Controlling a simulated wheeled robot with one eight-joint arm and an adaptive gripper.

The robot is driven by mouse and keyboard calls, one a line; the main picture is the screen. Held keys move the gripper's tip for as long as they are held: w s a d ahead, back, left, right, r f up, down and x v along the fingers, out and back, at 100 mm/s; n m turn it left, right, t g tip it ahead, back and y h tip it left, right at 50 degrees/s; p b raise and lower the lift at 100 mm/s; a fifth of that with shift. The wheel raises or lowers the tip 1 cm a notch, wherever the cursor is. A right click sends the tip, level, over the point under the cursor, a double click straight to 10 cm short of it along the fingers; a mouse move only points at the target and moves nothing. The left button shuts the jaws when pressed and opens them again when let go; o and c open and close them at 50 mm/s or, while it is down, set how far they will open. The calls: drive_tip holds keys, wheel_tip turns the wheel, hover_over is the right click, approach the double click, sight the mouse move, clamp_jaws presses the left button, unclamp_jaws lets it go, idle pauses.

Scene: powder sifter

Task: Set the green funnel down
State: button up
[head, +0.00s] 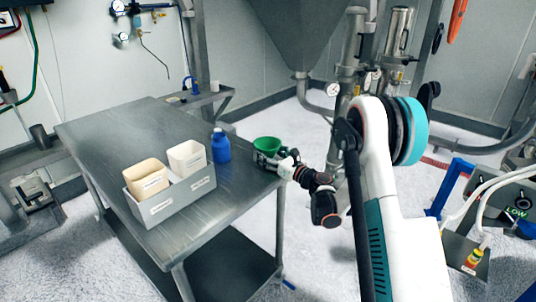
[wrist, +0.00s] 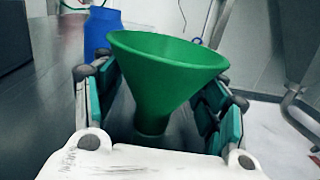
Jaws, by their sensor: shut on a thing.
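The green funnel (head: 267,144) is at the right edge of the metal table (head: 100,140) in the head view, wide mouth up. My gripper (head: 268,158) is shut on it. In the wrist view the funnel (wrist: 165,75) stands upright between the two teal-padded fingers of my gripper (wrist: 160,115), its narrow stem low between them. The stem's lower end is hidden, so I cannot tell whether it touches the table.
A blue bottle (head: 220,146) stands just left of the funnel; it also shows in the wrist view (wrist: 101,30). A grey tray (head: 172,205) holds two labelled bins (head: 146,178). The table's back left is clear. A metal hopper (head: 305,30) hangs behind.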

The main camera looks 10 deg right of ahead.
drive_tip(key=shift+f, duration=0.15)
drive_tip(key=o, duration=1)
drive_tip(key=shift+r, duration=0.2)
drive_tip(key=p+v, duration=0.3)
drive_tip(key=v, duration=0.9)
